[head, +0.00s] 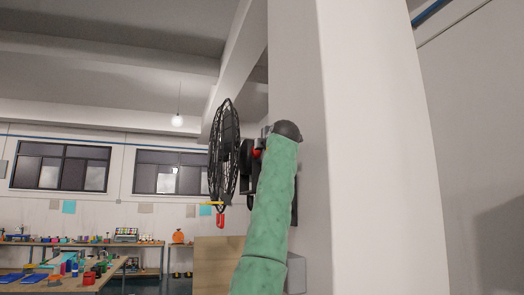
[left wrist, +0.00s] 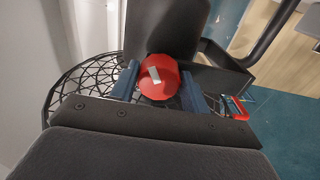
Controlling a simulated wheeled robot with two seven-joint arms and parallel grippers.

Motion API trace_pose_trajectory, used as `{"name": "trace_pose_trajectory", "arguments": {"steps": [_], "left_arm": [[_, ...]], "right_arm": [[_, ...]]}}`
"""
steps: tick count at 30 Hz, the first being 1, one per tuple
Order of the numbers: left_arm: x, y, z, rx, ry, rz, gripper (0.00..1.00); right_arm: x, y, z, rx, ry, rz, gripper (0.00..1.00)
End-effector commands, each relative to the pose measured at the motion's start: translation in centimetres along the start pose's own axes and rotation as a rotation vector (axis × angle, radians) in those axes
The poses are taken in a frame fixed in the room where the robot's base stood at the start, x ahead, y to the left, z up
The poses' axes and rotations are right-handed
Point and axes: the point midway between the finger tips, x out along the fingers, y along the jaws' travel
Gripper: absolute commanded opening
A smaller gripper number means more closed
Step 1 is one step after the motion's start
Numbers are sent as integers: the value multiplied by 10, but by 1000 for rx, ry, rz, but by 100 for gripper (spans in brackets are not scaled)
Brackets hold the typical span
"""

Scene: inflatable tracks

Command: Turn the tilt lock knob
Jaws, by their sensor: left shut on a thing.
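The red tilt lock knob (left wrist: 160,78) is a round cap with a pale stripe on it, in the middle of the left wrist view. My left gripper (left wrist: 158,88) has its blue fingers on either side of the knob and is shut on it. In the head view a bit of red, the knob (head: 257,153), shows beside the black fan (head: 225,150) on the pillar. My green-sleeved left arm rises in front of the mount and hides most of the gripper there. My right gripper is not in view.
The fan's mesh cage (left wrist: 85,95) is close to the fingers. A red pull (head: 220,222) hangs below the fan. A white pillar (head: 375,150) stands close on the right. Tables with toys (head: 75,270) are far back left.

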Motion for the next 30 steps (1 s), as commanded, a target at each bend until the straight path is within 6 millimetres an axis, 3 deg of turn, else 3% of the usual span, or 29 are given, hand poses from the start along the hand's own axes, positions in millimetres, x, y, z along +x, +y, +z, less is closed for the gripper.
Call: {"name": "trace_pose_trajectory", "arguments": {"steps": [9,26,27,30], "left_arm": [[1,-3,1,-124,1,-6,23],[2,-5,2,-150,0,-8,23],[2,-5,2,-150,0,-8,52],[1,-4,1,-150,0,-7,68]], "right_arm": [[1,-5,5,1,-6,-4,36],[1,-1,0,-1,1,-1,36],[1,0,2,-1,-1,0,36],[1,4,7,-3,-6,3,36]]}}
